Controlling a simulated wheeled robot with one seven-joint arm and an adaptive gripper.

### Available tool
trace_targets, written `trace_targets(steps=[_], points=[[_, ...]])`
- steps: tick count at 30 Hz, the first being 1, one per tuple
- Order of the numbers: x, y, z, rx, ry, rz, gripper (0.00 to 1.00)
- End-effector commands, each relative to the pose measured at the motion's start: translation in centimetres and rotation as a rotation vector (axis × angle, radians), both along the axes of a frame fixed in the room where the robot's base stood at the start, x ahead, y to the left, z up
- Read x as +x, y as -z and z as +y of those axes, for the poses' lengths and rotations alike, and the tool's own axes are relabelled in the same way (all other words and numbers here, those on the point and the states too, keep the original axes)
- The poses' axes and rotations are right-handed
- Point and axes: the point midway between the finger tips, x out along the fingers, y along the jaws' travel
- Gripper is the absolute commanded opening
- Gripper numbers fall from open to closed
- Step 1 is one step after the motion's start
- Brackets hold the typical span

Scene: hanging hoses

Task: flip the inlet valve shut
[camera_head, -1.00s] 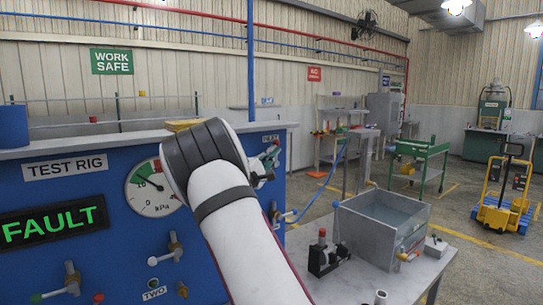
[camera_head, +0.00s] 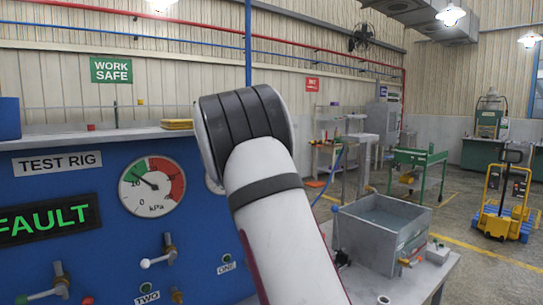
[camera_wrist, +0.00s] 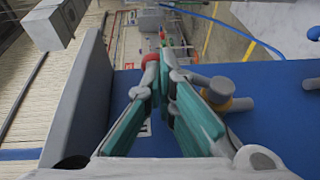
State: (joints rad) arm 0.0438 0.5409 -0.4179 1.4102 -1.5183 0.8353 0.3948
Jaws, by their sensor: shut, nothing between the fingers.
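The inlet valve shows in the wrist view as a grey lever (camera_wrist: 195,77) with a red tip (camera_wrist: 150,59) and a brass collar (camera_wrist: 218,91) on the blue panel. My gripper (camera_wrist: 160,62) has its teal fingers together at the tips, with nothing held. The fingertips are right beside the red tip; I cannot tell whether they touch it. In the head view my arm hides the gripper and the inlet valve.
The blue test rig carries a gauge (camera_head: 152,187), a lit FAULT display (camera_head: 45,219) and other valves, one (camera_head: 160,252) with a white tip. A metal tank (camera_head: 380,232) stands on the bench at right. A blue hose (camera_wrist: 235,30) hangs beyond the panel.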

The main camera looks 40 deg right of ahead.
Motion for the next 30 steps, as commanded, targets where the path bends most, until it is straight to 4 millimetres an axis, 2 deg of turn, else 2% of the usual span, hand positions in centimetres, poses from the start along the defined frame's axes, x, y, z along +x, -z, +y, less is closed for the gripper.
trace_targets(steps=[2, 30], points=[[0.1, 0.0, -0.5, 0.063, 0.002, -0.01, 0.0], [-0.2, 2.4, -4.4, 0.055, 0.004, -0.003, 0.0]])
